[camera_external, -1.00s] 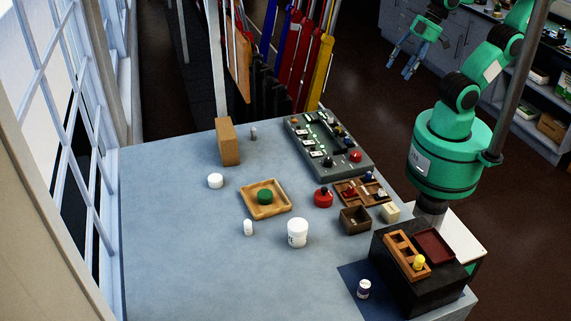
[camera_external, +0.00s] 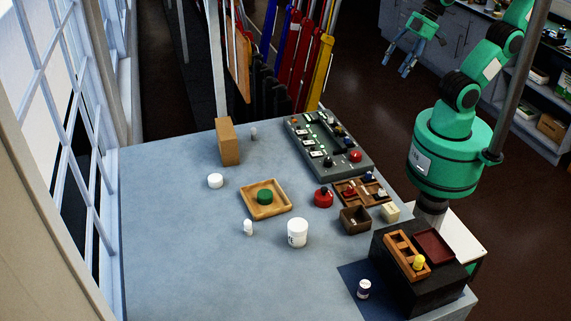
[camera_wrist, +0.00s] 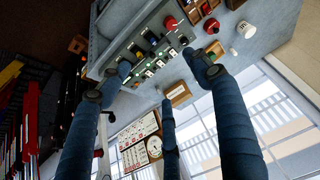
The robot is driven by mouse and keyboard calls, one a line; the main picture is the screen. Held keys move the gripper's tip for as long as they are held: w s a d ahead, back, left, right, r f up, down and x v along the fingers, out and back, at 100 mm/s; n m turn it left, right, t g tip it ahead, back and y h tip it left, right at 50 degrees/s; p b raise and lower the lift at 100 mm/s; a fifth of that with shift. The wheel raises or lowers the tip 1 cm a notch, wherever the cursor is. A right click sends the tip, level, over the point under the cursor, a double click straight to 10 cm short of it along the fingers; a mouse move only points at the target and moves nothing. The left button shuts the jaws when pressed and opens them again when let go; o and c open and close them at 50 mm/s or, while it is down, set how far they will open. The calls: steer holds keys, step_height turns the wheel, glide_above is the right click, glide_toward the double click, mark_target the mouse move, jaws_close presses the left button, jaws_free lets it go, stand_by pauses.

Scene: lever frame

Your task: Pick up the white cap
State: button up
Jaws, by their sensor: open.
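The white cap (camera_external: 215,181) appears to be the low round white piece on the left part of the blue-grey table (camera_external: 180,250), in the external view. It lies apart from other things. I cannot pick it out surely in the wrist view. My gripper (camera_external: 404,67) is open and empty, raised in the air beyond the table's right side, far from the cap. In the wrist view my gripper's blue fingers (camera_wrist: 160,75) are spread apart with nothing between them.
A wooden tray with a green piece (camera_external: 264,197), a white jar (camera_external: 297,233) and a small white bottle (camera_external: 248,228) stand near the cap. A wooden block (camera_external: 228,142) stands behind it. A control panel (camera_external: 327,144) lies at the back right. The front left table is clear.

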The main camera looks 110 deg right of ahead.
steer(key=w+r+p, duration=0.2)
steer(key=w+r, duration=0.1)
steer(key=w, duration=0.6)
steer(key=w+r+p, duration=0.3)
steer(key=w+r, duration=0.1)
steer(key=w, duration=0.5)
steer(key=w+f+n+g+p, duration=0.15)
steer(key=w+p, duration=0.25)
steer(key=w, duration=1.3)
steer(key=w+d+f+p, duration=0.15)
steer(key=w+f, duration=0.25)
steer(key=w, duration=0.4)
steer(key=w+f+p, duration=0.2)
steer(key=w+f, duration=0.3)
steer(key=w, duration=0.3)
steer(key=w+f+p, duration=0.2)
steer(key=w+f, duration=0.3)
steer(key=f, duration=0.3)
steer(key=w+d+f+p, duration=0.1)
steer(key=w+f+p, duration=0.1)
steer(key=w+f, duration=0.4)
steer(key=shift+w+d+f+n+g+y, duration=0.2)
steer(key=shift+f+n+g+y, duration=0.2)
steer(key=shift+f, duration=0.55)
steer(key=p, duration=0.2)
glide_above(220, 176)
steer(key=shift+f, duration=4.1)
steer(key=shift+w+f, duration=0.1)
steer(key=shift+f, duration=0.1)
